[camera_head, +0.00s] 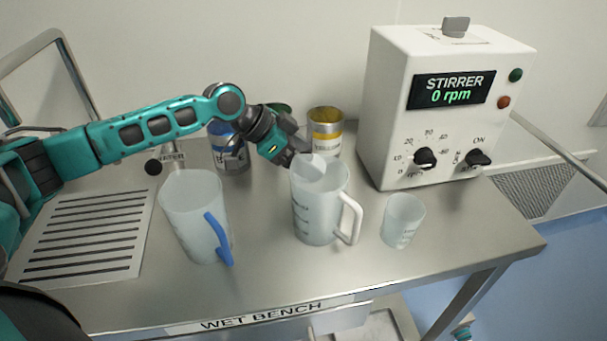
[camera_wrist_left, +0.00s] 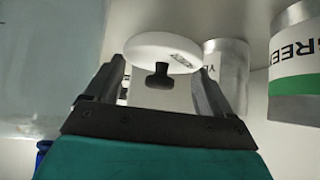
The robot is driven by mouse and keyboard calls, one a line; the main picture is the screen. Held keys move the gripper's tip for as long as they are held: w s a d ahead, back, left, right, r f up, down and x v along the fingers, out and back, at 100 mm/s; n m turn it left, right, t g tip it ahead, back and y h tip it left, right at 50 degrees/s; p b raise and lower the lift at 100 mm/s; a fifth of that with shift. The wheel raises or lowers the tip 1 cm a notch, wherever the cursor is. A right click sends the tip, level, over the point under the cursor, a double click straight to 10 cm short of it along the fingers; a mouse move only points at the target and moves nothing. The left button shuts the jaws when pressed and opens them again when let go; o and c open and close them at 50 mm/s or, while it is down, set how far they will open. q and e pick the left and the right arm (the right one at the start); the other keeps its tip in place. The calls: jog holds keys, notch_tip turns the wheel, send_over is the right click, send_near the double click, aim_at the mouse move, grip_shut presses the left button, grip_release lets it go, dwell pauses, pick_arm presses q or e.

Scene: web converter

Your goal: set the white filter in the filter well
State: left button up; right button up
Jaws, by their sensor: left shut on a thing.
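The white filter appears as a white round disc (camera_wrist_left: 162,50) with dark lettering and a black knob, seen in the left wrist view. In the head view my left gripper (camera_head: 296,156) is above the rear rim of the white-handled jug (camera_head: 318,215), and the pale disc (camera_head: 309,168) shows at the jug's mouth. Whether the disc touches the jug is unclear. I cannot make out a filter well. My right gripper is not in view.
A blue-handled jug (camera_head: 195,215) stands left and a small clear beaker (camera_head: 403,220) right. Yellow (camera_head: 325,132) and blue (camera_head: 230,150) cans stand behind, with a green-topped can (camera_head: 279,108) partly hidden. The white stirrer box (camera_head: 440,105) blocks the back right. The bench front is clear.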

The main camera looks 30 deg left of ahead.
pick_arm(q)
notch_tip(320, 180, down, 5)
jog(key=shift+f, duration=0.1)
dwell(0.3)
jog(key=o, duration=0.9)
